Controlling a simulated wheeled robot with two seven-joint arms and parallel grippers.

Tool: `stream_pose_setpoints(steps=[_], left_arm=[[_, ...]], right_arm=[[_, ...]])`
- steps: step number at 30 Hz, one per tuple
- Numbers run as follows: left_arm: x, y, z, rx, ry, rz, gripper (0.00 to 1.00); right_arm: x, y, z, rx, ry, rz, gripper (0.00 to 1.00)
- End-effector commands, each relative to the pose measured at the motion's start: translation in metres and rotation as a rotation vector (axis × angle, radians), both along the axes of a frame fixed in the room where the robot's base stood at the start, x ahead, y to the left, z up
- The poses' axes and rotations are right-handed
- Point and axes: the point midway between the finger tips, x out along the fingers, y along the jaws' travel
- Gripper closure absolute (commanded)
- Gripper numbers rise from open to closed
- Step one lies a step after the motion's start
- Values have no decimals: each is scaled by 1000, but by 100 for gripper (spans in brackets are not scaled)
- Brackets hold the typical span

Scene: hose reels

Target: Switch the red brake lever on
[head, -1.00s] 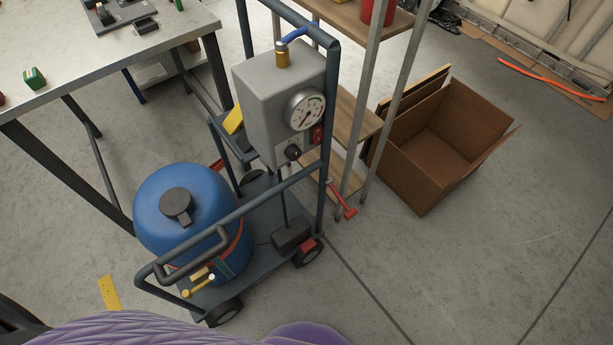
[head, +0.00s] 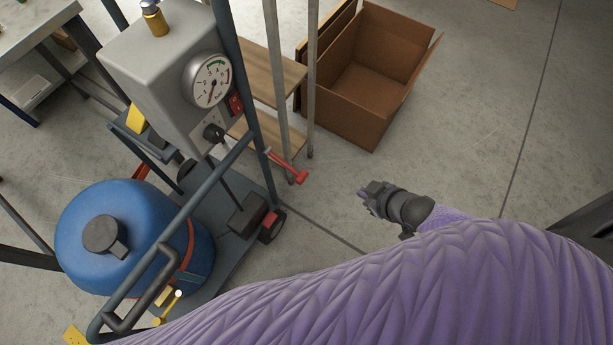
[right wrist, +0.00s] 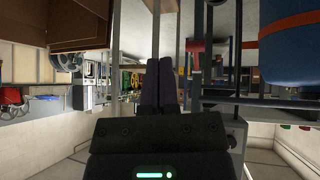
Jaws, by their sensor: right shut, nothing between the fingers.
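The red brake lever (head: 287,167) sticks out from the right side of the dark cart frame (head: 258,135), slanting down to the right to a thicker red end. A red piece, which looks like the lever, also shows in the right wrist view (right wrist: 195,45), right of the fingers. My right gripper (head: 364,193) is to the right of the lever and a little lower in the picture, apart from it. Its fingers are together and empty in the right wrist view (right wrist: 158,85). My left gripper is not in view.
The cart carries a blue tank (head: 75,235) and a grey box with a gauge (head: 211,80). Metal shelf posts (head: 311,75) stand just behind the lever. An open cardboard box (head: 345,122) stands behind on the floor. Floor (head: 470,150) to the right is clear.

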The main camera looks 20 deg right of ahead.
Motion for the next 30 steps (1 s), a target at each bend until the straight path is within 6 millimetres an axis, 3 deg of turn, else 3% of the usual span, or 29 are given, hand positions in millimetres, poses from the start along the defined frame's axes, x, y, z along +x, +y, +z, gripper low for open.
stream_pose_setpoints(steps=[1,3,7,12,20,30], left_arm=[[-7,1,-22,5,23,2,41],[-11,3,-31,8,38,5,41],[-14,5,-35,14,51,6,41],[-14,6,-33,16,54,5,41],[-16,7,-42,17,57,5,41],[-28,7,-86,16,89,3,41]], right_arm=[[23,12,8,53,-67,79,100],[35,31,33,136,-115,159,100],[35,48,57,214,-133,220,100],[35,50,62,223,-135,225,100],[43,56,51,222,-135,223,100],[89,92,3,223,-133,224,100]])
